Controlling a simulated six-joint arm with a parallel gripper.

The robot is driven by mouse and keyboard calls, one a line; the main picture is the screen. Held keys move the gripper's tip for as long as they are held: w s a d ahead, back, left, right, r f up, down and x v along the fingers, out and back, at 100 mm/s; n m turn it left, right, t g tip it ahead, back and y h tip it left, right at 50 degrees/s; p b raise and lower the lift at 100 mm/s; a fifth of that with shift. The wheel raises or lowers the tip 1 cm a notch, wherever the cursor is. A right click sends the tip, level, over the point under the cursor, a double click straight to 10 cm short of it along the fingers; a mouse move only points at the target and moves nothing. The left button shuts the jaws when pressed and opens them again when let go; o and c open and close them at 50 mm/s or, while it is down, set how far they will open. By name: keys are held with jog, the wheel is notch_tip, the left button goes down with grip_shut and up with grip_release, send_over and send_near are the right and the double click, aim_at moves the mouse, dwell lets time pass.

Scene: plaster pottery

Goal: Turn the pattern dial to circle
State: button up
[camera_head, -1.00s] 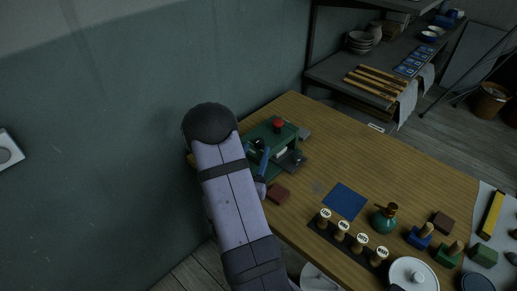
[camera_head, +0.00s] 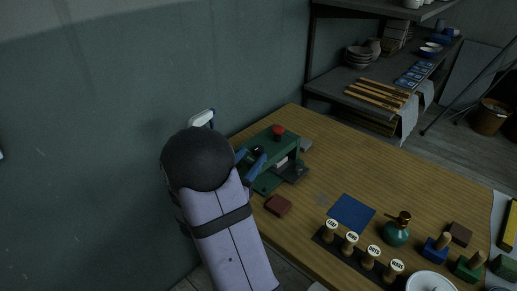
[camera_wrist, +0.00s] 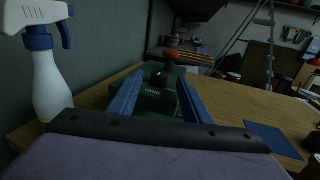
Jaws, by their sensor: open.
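A green machine (camera_head: 263,141) with a red knob (camera_head: 278,131) on top stands near the back left edge of the table. A small black dial (camera_head: 258,150) shows on its front. In the wrist view the machine (camera_wrist: 155,102), its red knob (camera_wrist: 171,54) and a dark dial (camera_wrist: 160,77) lie ahead between my fingers. My gripper (camera_wrist: 157,90) is open and empty, with blue fingers to either side of the machine's front. In the head view my gripper (camera_head: 248,163) is close to the machine's front; my arm hides part of it. The dial's markings are too small to read.
A white spray bottle (camera_wrist: 48,75) stands close on the left by the wall.

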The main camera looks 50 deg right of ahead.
aim_at(256, 151)
jog(key=shift+x, duration=2.8)
jog(key=shift+c, duration=0.6)
jog(key=c, duration=0.9)
